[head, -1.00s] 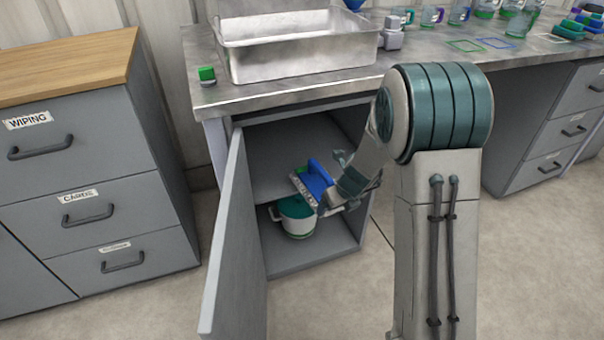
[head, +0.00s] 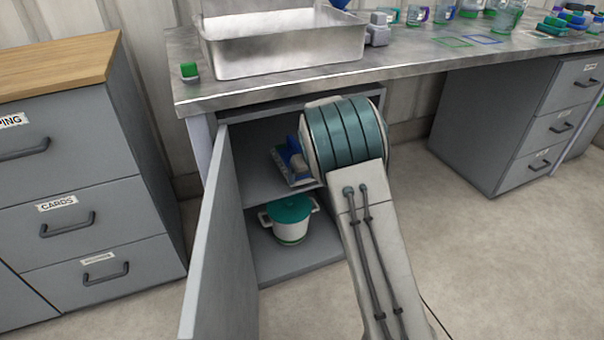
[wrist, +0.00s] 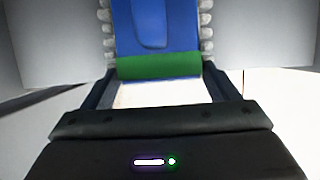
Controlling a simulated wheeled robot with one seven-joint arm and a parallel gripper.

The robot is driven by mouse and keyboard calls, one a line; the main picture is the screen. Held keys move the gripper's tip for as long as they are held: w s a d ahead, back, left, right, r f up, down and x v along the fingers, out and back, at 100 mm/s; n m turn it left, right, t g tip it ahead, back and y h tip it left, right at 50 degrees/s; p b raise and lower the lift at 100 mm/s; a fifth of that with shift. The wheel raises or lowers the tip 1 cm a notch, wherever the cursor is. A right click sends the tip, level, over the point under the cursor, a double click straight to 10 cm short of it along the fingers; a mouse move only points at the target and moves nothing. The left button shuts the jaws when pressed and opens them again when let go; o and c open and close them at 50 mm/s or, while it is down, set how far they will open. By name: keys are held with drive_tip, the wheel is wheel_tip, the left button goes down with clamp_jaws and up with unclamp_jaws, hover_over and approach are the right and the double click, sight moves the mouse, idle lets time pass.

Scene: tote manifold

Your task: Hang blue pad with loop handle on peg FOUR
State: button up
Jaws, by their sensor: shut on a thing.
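The blue pad (head: 292,158) shows in the head view at the upper compartment of the open cabinet, with a pale, knobby underside. My arm partly hides it. In the wrist view the blue pad (wrist: 185,25) fills the space between my fingers, with a green band at its near end and grey knobs along both sides. A raised blue part, perhaps the loop handle, runs along its middle. My gripper (wrist: 160,75) is shut on it; in the head view my arm hides the gripper. I cannot make out peg FOUR in either view.
The cabinet door (head: 222,240) stands open on the left. A white pot with a teal lid (head: 290,212) sits on the cabinet's lower level. Drawers (head: 75,220) stand left.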

drive_tip(key=shift+w+a, duration=0.35)
drive_tip(key=shift+w, duration=0.45)
drive_tip(key=w, duration=0.1)
drive_tip(key=w+a+b, duration=0.1)
drive_tip(key=shift+w+f, duration=0.2)
drive_tip(key=shift+w, duration=0.1)
drive_tip(key=shift+s+f+b, duration=0.1)
drive_tip(key=shift+f+b, duration=0.45)
drive_tip(key=shift+b, duration=0.05)
